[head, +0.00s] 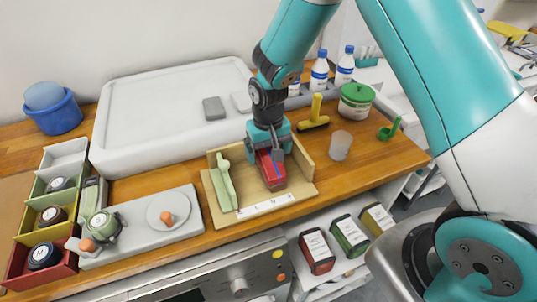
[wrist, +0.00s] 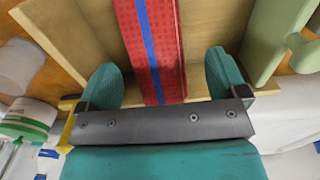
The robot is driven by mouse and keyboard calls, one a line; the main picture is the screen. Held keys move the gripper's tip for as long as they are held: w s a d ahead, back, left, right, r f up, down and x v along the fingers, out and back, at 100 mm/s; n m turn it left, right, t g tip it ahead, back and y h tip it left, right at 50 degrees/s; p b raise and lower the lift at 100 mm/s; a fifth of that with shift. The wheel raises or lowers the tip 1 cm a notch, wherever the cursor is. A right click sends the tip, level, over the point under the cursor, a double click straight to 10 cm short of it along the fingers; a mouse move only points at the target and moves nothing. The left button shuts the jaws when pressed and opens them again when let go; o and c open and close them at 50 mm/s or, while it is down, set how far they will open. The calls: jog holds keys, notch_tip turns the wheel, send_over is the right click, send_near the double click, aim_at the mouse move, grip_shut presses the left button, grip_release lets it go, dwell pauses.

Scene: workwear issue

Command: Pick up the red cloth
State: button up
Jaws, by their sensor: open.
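The red cloth (head: 271,171) looks like a folded red block with a blue stripe and lies in a shallow wooden tray (head: 301,199) on the counter. In the wrist view the red cloth (wrist: 153,45) runs up from between my jaws, its near end hidden behind the dark gripper bar. My gripper (head: 268,155) is directly above the cloth's far part. In the wrist view my gripper (wrist: 163,85) has its two teal fingers open, one on each side of the cloth, with gaps visible on both sides. Whether the fingertips reach the tray floor cannot be told.
A pale green long object (head: 224,183) lies left of the cloth in the tray. A white mug (head: 340,146), a yellow-handled tool (head: 314,115) and a green-lidded tub (head: 356,101) stand to the right. Wooden tray walls are close around.

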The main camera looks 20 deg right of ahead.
aim_at(268, 154)
jog(key=shift+f+p, duration=0.5)
jog(key=shift+f, duration=1.25)
jog(key=c, duration=1.1)
jog(key=shift+w, duration=0.1)
